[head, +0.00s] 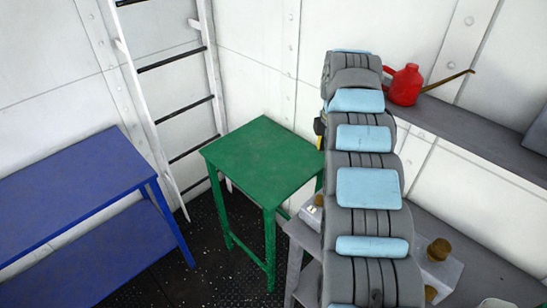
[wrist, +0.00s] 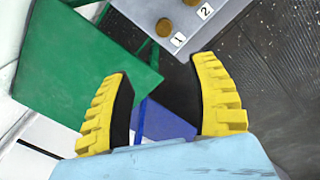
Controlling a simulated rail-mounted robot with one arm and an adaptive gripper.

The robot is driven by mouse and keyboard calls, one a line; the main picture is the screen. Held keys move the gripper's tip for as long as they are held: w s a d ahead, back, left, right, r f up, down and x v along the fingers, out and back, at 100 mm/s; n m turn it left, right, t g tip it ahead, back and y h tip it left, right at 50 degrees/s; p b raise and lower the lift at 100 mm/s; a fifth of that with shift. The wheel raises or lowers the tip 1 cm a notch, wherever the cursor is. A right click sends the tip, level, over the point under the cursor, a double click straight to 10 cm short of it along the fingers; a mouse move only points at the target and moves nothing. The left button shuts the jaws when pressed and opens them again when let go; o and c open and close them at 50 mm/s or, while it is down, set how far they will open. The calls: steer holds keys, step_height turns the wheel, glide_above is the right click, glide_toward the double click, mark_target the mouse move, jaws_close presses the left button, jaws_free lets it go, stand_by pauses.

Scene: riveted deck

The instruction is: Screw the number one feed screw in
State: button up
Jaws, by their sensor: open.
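In the wrist view the number one feed screw (wrist: 164,27) has a round brass head and stands by a white label marked 1, at the top of the picture. It sits on a grey block (wrist: 226,12). A second brass head (wrist: 191,2) is cut off by the top edge, near a label marked 2. My gripper (wrist: 162,68) has its two yellow fingers wide apart with nothing between them. The number one screw lies beyond the fingertips, apart from them. In the head view my arm hides most of the gripper. How deep the screw sits cannot be told.
A green table (head: 262,158) stands left of my arm, with a blue bench (head: 70,190) and a ladder (head: 180,95) farther left. A red oil can (head: 405,85) sits on the shelf at right. Another grey block (head: 444,272) with brass knobs is right of my arm.

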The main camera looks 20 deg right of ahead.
steer(key=w+a+f+m+t+h, duration=0.1)
steer(key=w+a+f+m+t, duration=0.1)
steer(key=w+f, duration=0.3)
steer(key=w+a+f+m+t+h, duration=0.1)
steer(key=w+a+f+m+t, duration=0.1)
steer(key=w+f+t, duration=0.3)
steer(key=w+a+f+m+t+h, duration=0.1)
steer(key=w+a+f+m+t, duration=0.1)
steer(key=w+f+t, duration=0.2)
steer(key=shift+w+a+f+h+b, duration=0.1)
steer(key=shift+w+f, duration=0.4)
steer(key=shift+w, duration=0.55)
steer(key=shift+w+a+f+h+b, duration=0.1)
steer(key=shift+w+f, duration=0.45)
steer(key=shift+w, duration=0.45)
steer(key=shift+w+a+f+h+b, duration=0.1)
steer(key=shift+w+f, duration=0.4)
steer(key=shift+w, duration=0.55)
steer(key=shift+a+f+m+t, duration=0.3)
steer(key=shift+a+m+t, duration=0.2)
steer(key=shift+a+t, duration=0.25)
steer(key=shift+s+a+m+t+h, duration=0.2)
steer(key=shift+a+m+t+h, duration=0.25)
steer(key=shift+a+t, duration=0.4)
steer(key=shift+a, duration=0.1)
